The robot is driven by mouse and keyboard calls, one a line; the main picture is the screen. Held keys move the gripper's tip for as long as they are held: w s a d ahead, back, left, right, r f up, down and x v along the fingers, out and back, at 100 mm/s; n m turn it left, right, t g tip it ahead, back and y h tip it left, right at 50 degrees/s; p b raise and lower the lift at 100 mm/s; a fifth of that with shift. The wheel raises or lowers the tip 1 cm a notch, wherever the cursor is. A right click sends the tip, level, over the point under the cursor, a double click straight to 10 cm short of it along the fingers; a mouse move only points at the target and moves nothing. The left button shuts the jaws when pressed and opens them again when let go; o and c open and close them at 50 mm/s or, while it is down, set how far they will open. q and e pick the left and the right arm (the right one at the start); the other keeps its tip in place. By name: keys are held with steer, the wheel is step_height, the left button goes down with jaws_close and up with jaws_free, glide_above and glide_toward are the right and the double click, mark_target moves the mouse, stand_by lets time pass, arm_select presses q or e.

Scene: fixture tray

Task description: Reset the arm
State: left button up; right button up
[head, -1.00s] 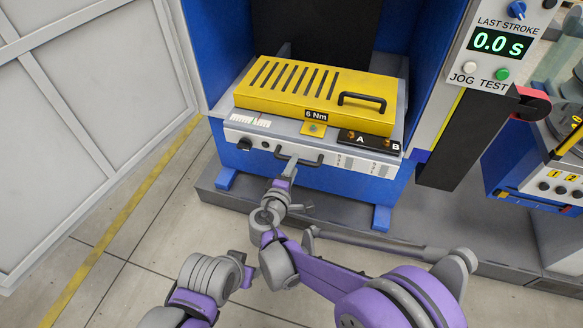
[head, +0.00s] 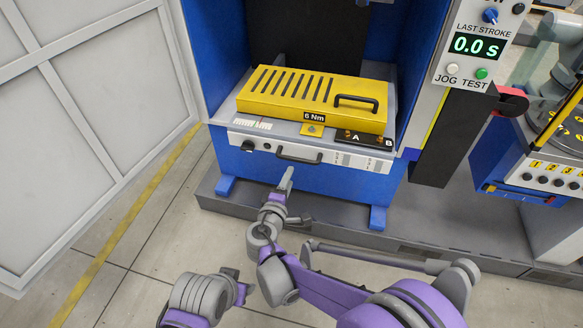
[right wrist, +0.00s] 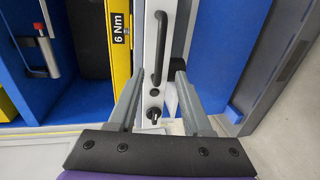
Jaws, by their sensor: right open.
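My right gripper (head: 287,178) is in front of the fixture tray (head: 235,140), just below the black bar handle (head: 298,157) on its front. In the right wrist view, the two grey fingers (right wrist: 160,88) stand apart with nothing between them. The black handle (right wrist: 160,48) lies beyond the fingertips, apart from them. My left arm shows at the bottom of the head view, and its dark end (head: 240,288) is low and far from the tray.
A yellow slotted cover (head: 310,95) with a handle lies on the tray inside the blue machine (head: 213,60). A control panel (head: 478,50) reading 0.0 s hangs at the right. A pale door panel (head: 80,120) stands at the left. The floor between is clear.

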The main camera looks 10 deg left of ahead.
steer(key=s+d+r+m+g+h+p, duration=0.1)
steer(key=s+d+r+m+g+p, duration=0.15)
steer(key=d, duration=0.45)
steer(key=s+d+r+m+g+h+p, duration=0.1)
steer(key=s+d+r+m, duration=0.15)
steer(key=d, duration=0.45)
steer(key=s+d+r+m+g+h+p, duration=0.1)
steer(key=d+m+g, duration=0.15)
steer(key=d, duration=0.55)
steer(key=s+d+r+m+g+y+p, duration=0.1)
steer(key=s+d+m+g+y+p, duration=0.1)
steer(key=s, duration=0.8)
steer(key=s+d+r+m+g+y+p, duration=0.1)
steer(key=s+d+m+p, duration=0.3)
steer(key=s, duration=0.7)
steer(key=shift+s+d+r+m+g+y, duration=0.25)
steer(key=shift+d+r+m+g+y, duration=0.25)
steer(key=shift+d+m, duration=1.2)
steer(key=shift+a+m, duration=0.35)
steer(key=shift+a, duration=0.1)
